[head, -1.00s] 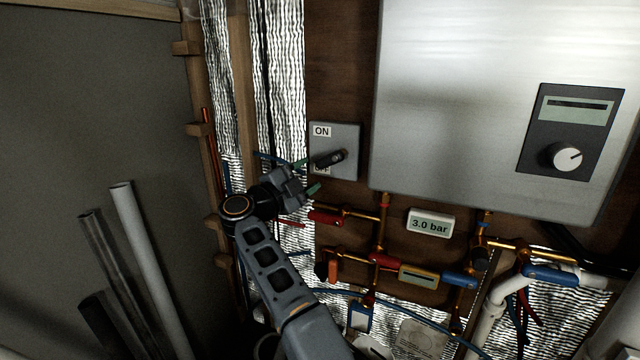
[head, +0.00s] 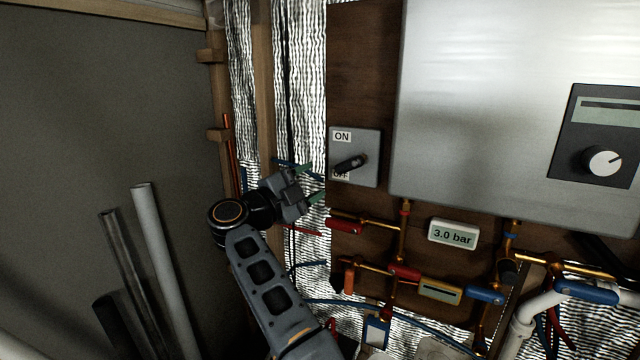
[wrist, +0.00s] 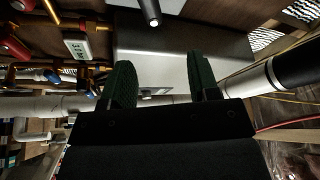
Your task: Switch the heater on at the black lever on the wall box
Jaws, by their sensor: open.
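The grey wall box (head: 369,177) is on the brown board in the head view, with an ON label at its top and an OFF label lower down. Its black lever (head: 351,162) slants from lower left to upper right and partly covers the OFF label. My gripper (head: 313,184) is just left of the box, open, its green fingertips pointing at it, with a small gap to the lever. In the wrist view the open green jaws (wrist: 163,85) have nothing between them. A dark cylinder at the top edge there may be the lever; I cannot be sure.
The big silver heater (head: 480,120) with a dial panel hangs right of the box. Below are pipes, a red handle (head: 345,227) and a 3.0 bar gauge (head: 453,234). Wooden studs and foil are behind my arm. Loose tubes (head: 160,250) lean at the left.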

